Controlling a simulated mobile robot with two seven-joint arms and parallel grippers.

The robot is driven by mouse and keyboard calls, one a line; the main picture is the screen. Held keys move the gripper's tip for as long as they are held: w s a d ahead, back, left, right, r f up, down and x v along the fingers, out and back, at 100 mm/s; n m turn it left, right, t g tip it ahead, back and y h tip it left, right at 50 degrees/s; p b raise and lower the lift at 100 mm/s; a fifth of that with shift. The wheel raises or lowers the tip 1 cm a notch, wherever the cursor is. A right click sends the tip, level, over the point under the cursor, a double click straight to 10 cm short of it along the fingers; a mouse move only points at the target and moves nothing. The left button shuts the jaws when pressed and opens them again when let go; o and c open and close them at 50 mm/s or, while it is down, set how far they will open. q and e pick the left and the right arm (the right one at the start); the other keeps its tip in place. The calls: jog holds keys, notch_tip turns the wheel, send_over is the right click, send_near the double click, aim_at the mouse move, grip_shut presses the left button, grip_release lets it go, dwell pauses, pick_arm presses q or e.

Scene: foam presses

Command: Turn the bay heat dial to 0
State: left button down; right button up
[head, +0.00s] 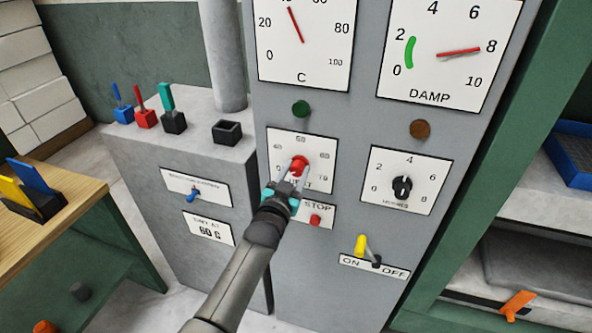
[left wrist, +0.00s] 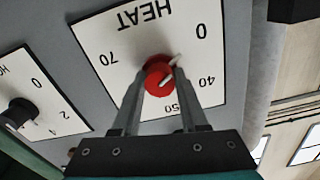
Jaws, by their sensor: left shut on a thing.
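The bay heat dial is a red knob (head: 299,164) on a white plate (head: 323,155) on the grey cabinet. My left gripper (head: 293,179) is shut on the knob from the front. In the left wrist view, the two fingers (left wrist: 160,92) stand either side of the red knob (left wrist: 158,76), and the HEAT plate (left wrist: 120,35) appears upside down. There a white mark on the knob slants up and right, on the side of the 0; its exact reading is unclear. In the head view my gripper hides the lower plate. My right gripper is out of view.
Below the plate is a red STOP button (head: 315,221). The C gauge (head: 310,50) and DAMP gauge (head: 440,75) are above.

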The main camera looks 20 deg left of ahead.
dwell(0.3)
pick_arm(q)
jog(key=shift+c, duration=2.2)
grip_release()
jog(key=s, duration=1.5)
jog(key=shift+s+a+p, duration=0.15)
jog(key=shift+a+p, duration=0.1)
jog(key=shift+p, duration=0.05)
jog(key=s+d+f+g+b, duration=0.1)
jog(key=s+f+g+b, duration=0.25)
jog(key=f, duration=0.85)
jog(key=s+f+g+b, duration=0.2)
jog(key=s+f, duration=0.3)
jog(key=f, duration=0.8)
jog(key=s+d+f+g+b, duration=0.1)
jog(key=s+f+g+b, duration=0.25)
jog(key=f, duration=0.85)
jog(key=s+a+f+g+b, duration=0.1)
jog(key=s+f+g+b, duration=0.2)
jog(key=s+f, duration=0.7)
jog(key=s+a+f+g+b, duration=0.2)
jog(key=s+f+g, duration=0.3)
jog(key=s+f, duration=0.6)
jog(key=s+b, duration=0.1)
jog(key=s, duration=0.6)
jog(key=shift+s+a+f+y, duration=0.15)
jog(key=shift+a+y, duration=0.1)
jog(key=shift+y, duration=0.05)
